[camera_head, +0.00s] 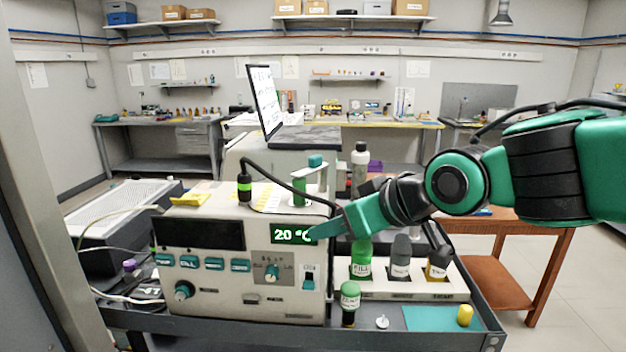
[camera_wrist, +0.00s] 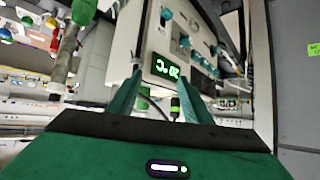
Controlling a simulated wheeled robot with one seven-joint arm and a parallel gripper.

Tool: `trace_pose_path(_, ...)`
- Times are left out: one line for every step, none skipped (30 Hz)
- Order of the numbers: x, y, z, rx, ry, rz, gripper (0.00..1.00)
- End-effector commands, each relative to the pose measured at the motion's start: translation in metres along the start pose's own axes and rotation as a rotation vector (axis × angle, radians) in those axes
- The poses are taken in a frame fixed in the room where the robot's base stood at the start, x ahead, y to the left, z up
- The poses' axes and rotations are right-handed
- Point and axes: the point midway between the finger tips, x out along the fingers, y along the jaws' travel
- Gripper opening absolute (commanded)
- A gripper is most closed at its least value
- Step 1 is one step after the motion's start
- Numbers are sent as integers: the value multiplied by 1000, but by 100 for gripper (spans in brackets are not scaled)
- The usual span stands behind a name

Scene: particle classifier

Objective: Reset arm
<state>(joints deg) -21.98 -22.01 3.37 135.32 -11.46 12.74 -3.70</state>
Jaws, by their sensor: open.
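My arm reaches in from the right in the head view. My gripper (camera_head: 335,232) is in front of the upper right of the beige particle classifier (camera_head: 215,285), near its green display, which reads 20 °C (camera_head: 292,234). In the wrist view my gripper (camera_wrist: 160,92) shows two teal fingers spread apart with nothing held between them. The classifier's front and display also show beyond the fingers in the wrist view (camera_wrist: 150,45). Whether a finger touches the machine cannot be told.
A green-topped bottle (camera_head: 349,300) stands in front. A yellow piece (camera_head: 465,315) lies on a teal mat (camera_head: 425,318). A wooden table (camera_head: 510,232) stands behind at right.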

Motion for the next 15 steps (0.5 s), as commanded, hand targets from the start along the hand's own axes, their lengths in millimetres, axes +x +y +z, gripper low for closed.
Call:
trace_pose_path(-4,21,14,33,-34,40,45)
trace_pose_path(-6,34,24,56,-60,64,45)
trace_pose_path(-11,53,38,90,-97,101,45)
trace_pose_path(-16,67,50,118,-127,129,45)
trace_pose_path(-21,82,64,150,-159,159,45)
trace_pose_path(-29,99,82,192,-201,196,45)
trace_pose_path(-36,112,96,226,-233,224,45)
trace_pose_path(-44,124,110,261,-264,251,45)
trace_pose_path(-54,138,129,310,-306,286,45)
trace_pose_path(-63,148,144,348,-339,311,45)
trace_pose_path(-73,157,159,389,-370,336,45)
trace_pose_path(-86,167,180,445,-413,368,45)
trace_pose_path(-96,173,195,490,-445,391,45)
trace_pose_path(-108,179,211,536,-477,413,45)
trace_pose_path(-123,184,232,600,-520,442,45)
